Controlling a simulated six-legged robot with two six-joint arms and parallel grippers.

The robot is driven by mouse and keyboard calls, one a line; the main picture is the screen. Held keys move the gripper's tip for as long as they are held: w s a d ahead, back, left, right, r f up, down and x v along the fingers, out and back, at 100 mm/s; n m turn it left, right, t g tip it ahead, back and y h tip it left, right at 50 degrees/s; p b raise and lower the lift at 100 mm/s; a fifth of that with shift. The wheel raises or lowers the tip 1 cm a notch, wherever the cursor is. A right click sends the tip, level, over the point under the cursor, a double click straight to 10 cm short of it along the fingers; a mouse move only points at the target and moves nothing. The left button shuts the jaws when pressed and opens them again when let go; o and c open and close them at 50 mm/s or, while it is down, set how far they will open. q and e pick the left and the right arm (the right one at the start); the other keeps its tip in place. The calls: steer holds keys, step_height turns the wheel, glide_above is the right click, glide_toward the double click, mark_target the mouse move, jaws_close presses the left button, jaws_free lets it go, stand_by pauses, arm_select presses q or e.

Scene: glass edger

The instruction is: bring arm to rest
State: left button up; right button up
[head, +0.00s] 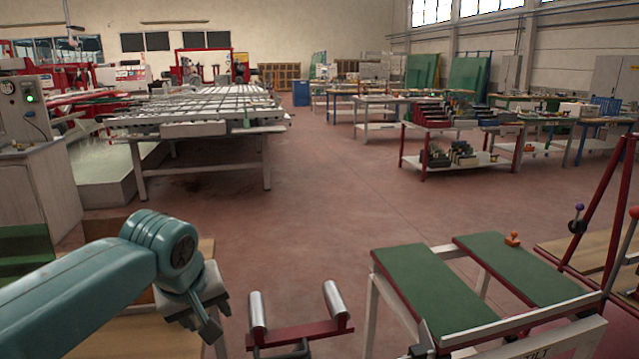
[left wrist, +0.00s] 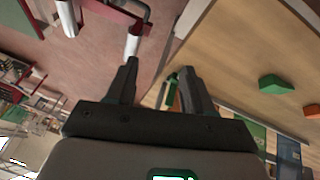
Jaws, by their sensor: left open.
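My left arm (head: 90,290) comes in from the lower left of the head view, bent at a rounded teal joint. My right gripper does not show in either view.
A red roller stand (head: 300,333) with pale rollers stands right of the left gripper. Beside it is a table with green pads (head: 440,290). A wooden surface (left wrist: 245,50) carries a green block (left wrist: 275,84) and an orange one (left wrist: 311,110). The middle floor (head: 330,215) is clear.

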arm_select(q)
steer(key=s+d+f+m+g+h+p, duration=0.1)
steer(key=s+d+f+m, duration=0.15)
steer(key=f, duration=0.95)
steer(key=s+d+f+m+g+h+p, duration=0.1)
steer(key=d+f+g+h+p, duration=0.15)
steer(key=f, duration=0.95)
steer(key=s+d+f+p, duration=0.1)
steer(key=s+f, duration=0.6)
steer(key=s, duration=0.4)
steer(key=s+d+f+g+p, duration=0.1)
steer(key=s+f, duration=0.6)
steer(key=s, duration=0.4)
steer(key=shift+s+f, duration=0.35)
steer(key=shift+f, duration=0.05)
steer(key=shift+h, duration=0.25)
